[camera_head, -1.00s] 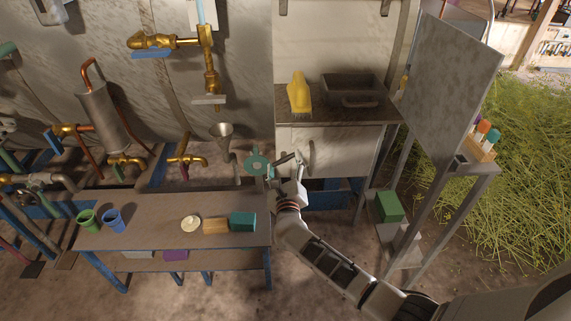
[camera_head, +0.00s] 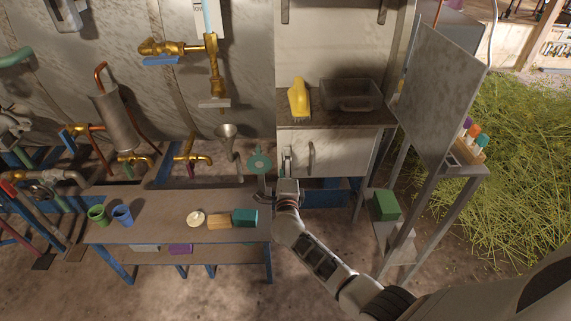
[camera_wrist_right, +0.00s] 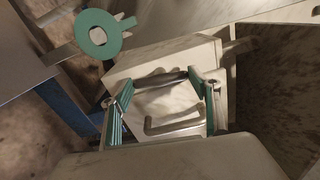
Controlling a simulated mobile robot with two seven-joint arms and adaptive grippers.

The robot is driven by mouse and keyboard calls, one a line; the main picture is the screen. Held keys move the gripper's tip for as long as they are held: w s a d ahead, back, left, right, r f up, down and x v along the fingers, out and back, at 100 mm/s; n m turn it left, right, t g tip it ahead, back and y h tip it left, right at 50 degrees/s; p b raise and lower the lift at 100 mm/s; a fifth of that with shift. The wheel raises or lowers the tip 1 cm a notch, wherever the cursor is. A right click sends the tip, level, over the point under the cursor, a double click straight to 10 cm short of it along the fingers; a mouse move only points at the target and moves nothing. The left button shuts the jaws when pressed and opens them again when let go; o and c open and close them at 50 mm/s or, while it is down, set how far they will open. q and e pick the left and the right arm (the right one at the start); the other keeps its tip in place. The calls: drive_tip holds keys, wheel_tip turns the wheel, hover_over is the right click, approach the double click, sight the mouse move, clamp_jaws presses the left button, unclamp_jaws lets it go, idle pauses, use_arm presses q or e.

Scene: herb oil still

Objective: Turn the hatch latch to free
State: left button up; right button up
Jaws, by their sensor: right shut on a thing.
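The hatch (camera_head: 335,150) is a pale front panel under the dark counter, with an upright bar handle (camera_head: 311,157). In the right wrist view that handle (camera_wrist_right: 172,129) lies below the gap between my fingers. My right gripper (camera_head: 287,160) is at the left edge of the hatch, left of the handle. In the right wrist view its teal-padded fingers (camera_wrist_right: 163,98) stand well apart, with a dark bar, seemingly the hatch latch (camera_wrist_right: 160,79), spanning between their tips. The latch is mostly hidden by the gripper in the head view. My left gripper is not in view.
A teal ring (camera_head: 260,162) stands close left of my right gripper. The low bench (camera_head: 150,232) holds cups, a pale round thing and two blocks. A yellow bottle (camera_head: 298,98) and a dark tray (camera_head: 350,94) are on the counter. A grey panel (camera_head: 437,95) stands at right.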

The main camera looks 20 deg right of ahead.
drive_tip(key=shift+n, duration=1)
drive_tip(key=o, duration=1.1)
